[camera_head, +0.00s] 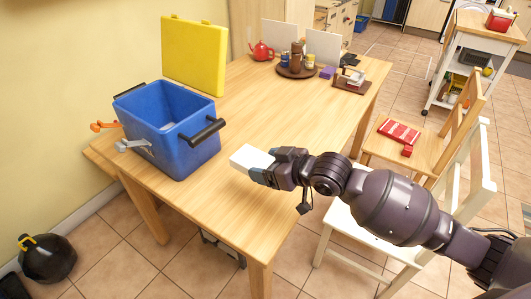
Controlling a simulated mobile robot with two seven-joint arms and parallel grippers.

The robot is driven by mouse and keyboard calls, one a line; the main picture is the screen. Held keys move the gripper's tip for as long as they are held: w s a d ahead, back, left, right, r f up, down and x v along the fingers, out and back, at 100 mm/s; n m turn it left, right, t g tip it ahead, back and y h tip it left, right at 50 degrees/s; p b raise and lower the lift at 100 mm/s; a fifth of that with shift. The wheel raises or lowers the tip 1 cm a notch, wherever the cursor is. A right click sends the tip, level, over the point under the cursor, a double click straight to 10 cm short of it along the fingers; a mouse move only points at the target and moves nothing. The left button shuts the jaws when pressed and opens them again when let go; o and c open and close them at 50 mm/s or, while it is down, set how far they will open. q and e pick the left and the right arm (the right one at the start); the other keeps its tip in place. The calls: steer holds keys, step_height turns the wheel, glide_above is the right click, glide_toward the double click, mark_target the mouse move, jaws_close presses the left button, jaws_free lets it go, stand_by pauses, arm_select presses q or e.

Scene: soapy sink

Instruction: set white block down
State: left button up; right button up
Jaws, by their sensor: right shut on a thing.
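A white block (249,160) is at the tip of my right gripper (265,168), over the wooden table, to the right of the blue bin. My right gripper is shut on it, and its fingers hide the block's right end. I cannot tell whether the block touches the table top. My right arm reaches in from the lower right. My left gripper is not in view.
The blue bin (185,152) with dark handles stands on the wooden table (245,100), its yellow lid (194,54) upright behind it. A round tray (296,73) with jars and a red teapot (262,51) stand farther back. The table's middle is clear. Chairs (420,148) stand at right.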

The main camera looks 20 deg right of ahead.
steer(key=b, duration=0.2)
glide_above(267, 204)
step_height(267, 204, down, 10)
steer(key=shift+f, duration=1.05)
steer(key=shift+f, duration=0.1)
steer(key=shift+f, duration=0.1)
steer(key=o, duration=1.1)
steer(key=shift+b, duration=0.3)
